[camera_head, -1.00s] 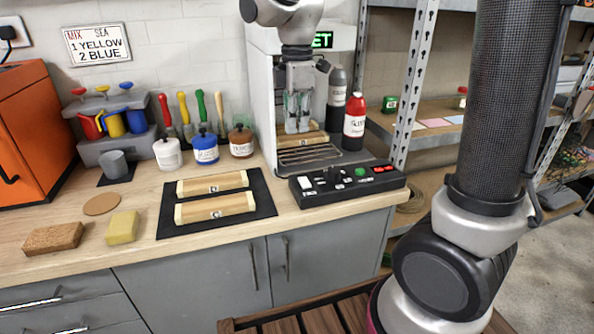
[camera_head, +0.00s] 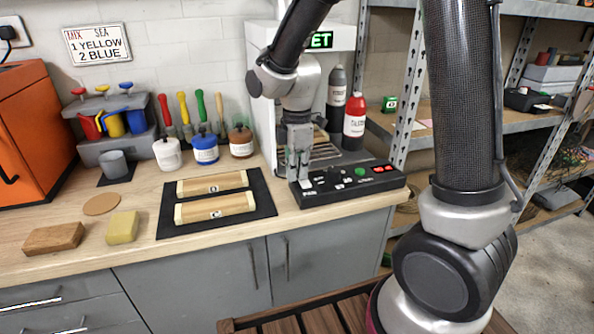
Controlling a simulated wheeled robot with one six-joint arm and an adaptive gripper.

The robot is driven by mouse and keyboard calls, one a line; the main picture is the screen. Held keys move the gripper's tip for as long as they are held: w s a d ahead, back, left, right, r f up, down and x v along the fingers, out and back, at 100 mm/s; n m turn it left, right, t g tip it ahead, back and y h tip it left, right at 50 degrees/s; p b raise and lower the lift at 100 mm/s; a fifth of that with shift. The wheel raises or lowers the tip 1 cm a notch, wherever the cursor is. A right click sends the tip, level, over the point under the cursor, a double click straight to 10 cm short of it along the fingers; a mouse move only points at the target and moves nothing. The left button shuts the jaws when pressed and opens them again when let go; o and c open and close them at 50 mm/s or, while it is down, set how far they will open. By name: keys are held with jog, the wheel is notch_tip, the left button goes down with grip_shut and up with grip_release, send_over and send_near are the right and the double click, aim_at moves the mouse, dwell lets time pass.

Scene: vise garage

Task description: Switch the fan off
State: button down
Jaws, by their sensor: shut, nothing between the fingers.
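A black control panel (camera_head: 347,188) lies on the bench at the front of the white booth (camera_head: 262,85). It carries a white rocker switch (camera_head: 306,184) at its left end, small knobs in the middle, a green button (camera_head: 360,171) and red buttons (camera_head: 384,168) at the right. My gripper (camera_head: 299,176) is shut and empty, pointing down over the panel's left end, just above or at the white switch; I cannot tell whether they touch. The fingers partly hide that end. I cannot make out the fan itself or read the panel's labels.
Two wooden blocks (camera_head: 214,208) lie on a black mat (camera_head: 172,229) left of the panel. Dark and red bottles (camera_head: 354,122) stand behind the panel. Paint jars (camera_head: 205,149), a sponge (camera_head: 122,228) and a brown block (camera_head: 53,238) are farther left.

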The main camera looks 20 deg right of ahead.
jog(key=shift+f, duration=0.35)
jog(key=shift+r, duration=0.1)
jog(key=shift+s+r, duration=0.25)
jog(key=shift+s, duration=0.45)
notch_tip(320, 180, up, 14)
jog(key=w, duration=0.2)
dwell(0.4)
